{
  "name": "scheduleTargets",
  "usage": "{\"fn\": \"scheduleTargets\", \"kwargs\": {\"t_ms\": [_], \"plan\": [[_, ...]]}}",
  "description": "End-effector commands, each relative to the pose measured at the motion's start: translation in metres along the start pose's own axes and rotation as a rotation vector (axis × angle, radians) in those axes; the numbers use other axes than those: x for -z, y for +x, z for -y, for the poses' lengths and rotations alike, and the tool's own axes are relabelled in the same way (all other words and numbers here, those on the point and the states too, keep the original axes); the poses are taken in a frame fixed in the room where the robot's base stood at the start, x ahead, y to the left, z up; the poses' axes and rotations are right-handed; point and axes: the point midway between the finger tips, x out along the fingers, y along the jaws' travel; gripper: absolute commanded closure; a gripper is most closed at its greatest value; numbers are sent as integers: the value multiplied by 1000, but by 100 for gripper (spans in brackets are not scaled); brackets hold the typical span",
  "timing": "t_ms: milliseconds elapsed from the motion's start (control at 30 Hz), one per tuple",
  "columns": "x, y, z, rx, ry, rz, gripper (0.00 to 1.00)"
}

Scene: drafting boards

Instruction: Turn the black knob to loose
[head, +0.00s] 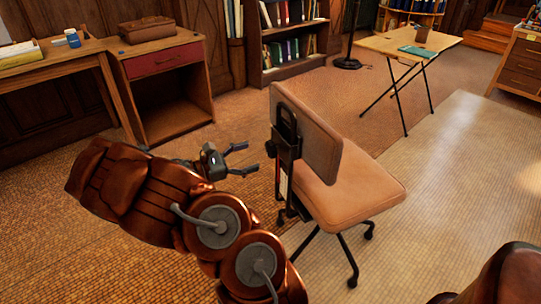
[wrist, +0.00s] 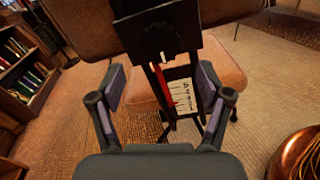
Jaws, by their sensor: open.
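A tan office chair (head: 355,190) stands right of my gripper, its backrest's rear side facing the gripper. A black knob (head: 270,148) sticks out from the dark bracket behind the backrest. In the wrist view the knob (wrist: 150,42) looks like a dark scalloped shape on the black plate, with a small white mark just below it. A red strip and a white label (wrist: 183,96) show under it. My gripper (head: 250,157) is open and empty, apart from the knob. In the wrist view its fingers (wrist: 160,88) stand either side of the bracket, with the knob above the fingertips.
A folding table (head: 410,46) stands at the back right. A desk with a red drawer (head: 163,60) is at left, and a bookshelf (head: 290,65) is behind. The chair's legs spread over the floor. The floor between desk and chair is clear.

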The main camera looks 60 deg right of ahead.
Motion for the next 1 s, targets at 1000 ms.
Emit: {"fn": "scheduleTargets", "kwargs": {"t_ms": [1000], "plan": [[-1,75,0,0,2,0,27]]}}
